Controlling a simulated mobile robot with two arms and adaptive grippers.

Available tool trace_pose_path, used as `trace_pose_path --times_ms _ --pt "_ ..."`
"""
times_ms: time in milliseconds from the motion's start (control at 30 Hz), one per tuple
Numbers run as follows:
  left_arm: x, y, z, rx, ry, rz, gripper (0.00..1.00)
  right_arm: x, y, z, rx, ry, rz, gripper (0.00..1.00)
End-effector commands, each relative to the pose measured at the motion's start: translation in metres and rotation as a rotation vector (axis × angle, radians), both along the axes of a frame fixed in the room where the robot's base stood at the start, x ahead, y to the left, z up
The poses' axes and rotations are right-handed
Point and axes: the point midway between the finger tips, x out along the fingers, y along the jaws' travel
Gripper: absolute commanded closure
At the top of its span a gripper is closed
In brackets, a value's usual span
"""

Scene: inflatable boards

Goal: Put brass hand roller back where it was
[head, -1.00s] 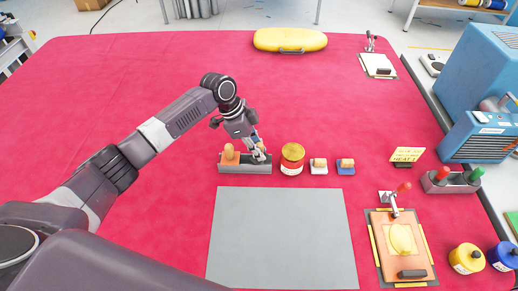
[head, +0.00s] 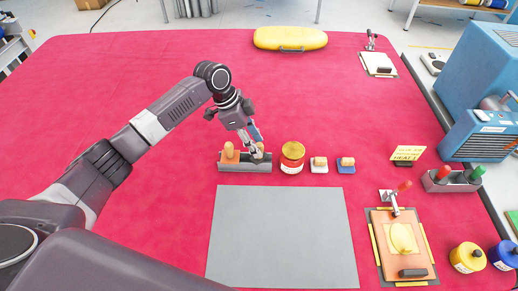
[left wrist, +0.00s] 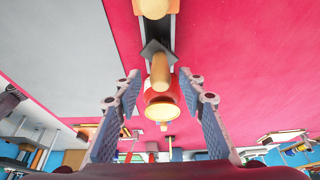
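A grey rack (head: 232,168) stands on the red table behind the grey mat. A tool with an orange knob handle (head: 230,153) stands in its left end. A tool with a tan wooden handle (head: 260,155), seemingly the brass hand roller, stands in its right end; no brass part can be made out. My left gripper (head: 255,148) is just above this handle. In the left wrist view, my left gripper (left wrist: 160,78) has its fingers spread, with the wooden handle (left wrist: 159,72) between them and gaps on both sides. My right gripper is not in view.
A red tin (head: 292,157) stands just right of the rack, then two small blocks with wooden handles (head: 319,165). The grey mat (head: 282,238) in front is bare. A clamp board (head: 402,245) lies at right. The table's left side is clear.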

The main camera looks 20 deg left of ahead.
Motion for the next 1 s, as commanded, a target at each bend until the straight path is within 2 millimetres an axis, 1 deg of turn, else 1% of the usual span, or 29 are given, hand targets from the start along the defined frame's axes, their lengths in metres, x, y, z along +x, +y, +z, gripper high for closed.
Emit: trace_pose_path --times_ms 33,200,300,400,500,600,1000 --pt "0.0 0.005 0.01 0.0 -0.007 0.0 0.63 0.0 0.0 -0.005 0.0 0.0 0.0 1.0" --pt "-0.004 0.019 0.045 -0.001 -0.004 0.001 0.63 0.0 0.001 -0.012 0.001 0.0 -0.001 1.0" --pt "-0.006 0.025 0.062 -0.001 -0.004 0.001 0.63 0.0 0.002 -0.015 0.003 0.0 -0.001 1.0" --pt "-0.007 0.03 0.075 -0.001 -0.003 0.001 0.63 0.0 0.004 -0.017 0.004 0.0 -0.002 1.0" --pt "-0.009 0.033 0.082 -0.002 -0.001 -0.001 0.63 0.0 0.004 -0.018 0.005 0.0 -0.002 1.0" --pt "-0.01 0.034 0.085 -0.002 -0.001 -0.001 0.63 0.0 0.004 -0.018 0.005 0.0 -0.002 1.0" --pt "-0.01 0.034 0.086 -0.001 0.001 0.0 0.63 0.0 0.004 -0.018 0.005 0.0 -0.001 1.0"
